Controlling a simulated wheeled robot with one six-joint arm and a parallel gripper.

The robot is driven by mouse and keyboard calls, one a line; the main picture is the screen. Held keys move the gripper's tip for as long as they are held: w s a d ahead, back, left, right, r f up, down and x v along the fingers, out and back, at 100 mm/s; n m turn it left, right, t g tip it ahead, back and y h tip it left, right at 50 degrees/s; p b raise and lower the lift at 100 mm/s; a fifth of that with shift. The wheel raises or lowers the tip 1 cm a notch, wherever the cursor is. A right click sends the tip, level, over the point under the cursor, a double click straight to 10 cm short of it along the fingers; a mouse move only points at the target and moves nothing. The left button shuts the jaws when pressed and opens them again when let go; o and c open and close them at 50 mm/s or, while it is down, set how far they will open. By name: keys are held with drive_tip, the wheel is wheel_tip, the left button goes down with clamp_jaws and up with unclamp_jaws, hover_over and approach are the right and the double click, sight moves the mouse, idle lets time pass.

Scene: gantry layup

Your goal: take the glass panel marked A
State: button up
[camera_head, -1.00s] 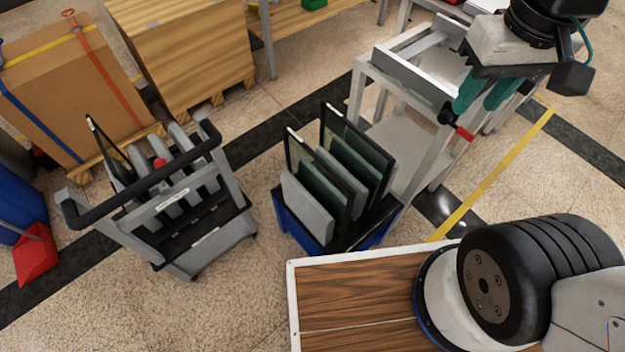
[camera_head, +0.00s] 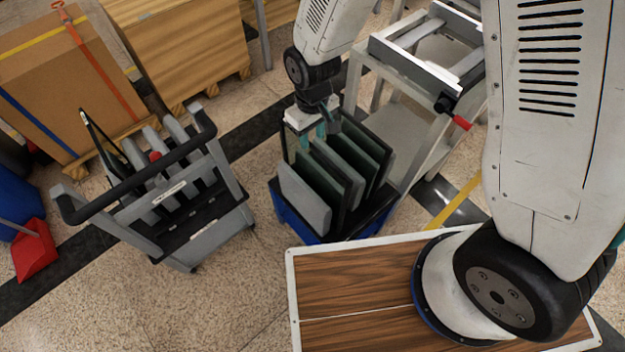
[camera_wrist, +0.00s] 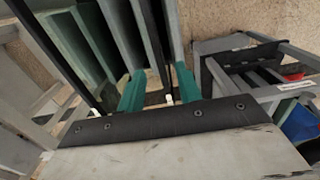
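Several upright panels stand in a blue crate (camera_head: 312,238). They include dark-framed greenish glass panels (camera_head: 325,180) and a pale grey slab (camera_head: 303,200). I cannot read a letter A on any of them, so I cannot tell which is panel A. My gripper (camera_head: 311,138) points down at the far end of the panels. In the wrist view its teal fingers (camera_wrist: 159,78) are spread apart. A dark panel edge (camera_wrist: 156,42) lies in line with the gap between them. I cannot tell whether the fingers touch a panel.
A grey cart (camera_head: 215,225) with a black handle and slotted panels stands left of the crate. A grey metal frame stand (camera_head: 395,55) is close on the right. A wood-topped surface (camera_head: 350,285) is in front. Cardboard and wooden boxes (camera_head: 180,50) stand behind.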

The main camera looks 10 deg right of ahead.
sight(312, 149)
wheel_tip(312, 149, down, 3)
drive_tip(key=shift+a+r, duration=0.1)
drive_tip(key=shift+a, duration=0.05)
drive_tip(key=shift+s+f, duration=0.1)
drive_tip(key=shift+f, duration=2.7)
clamp_jaws()
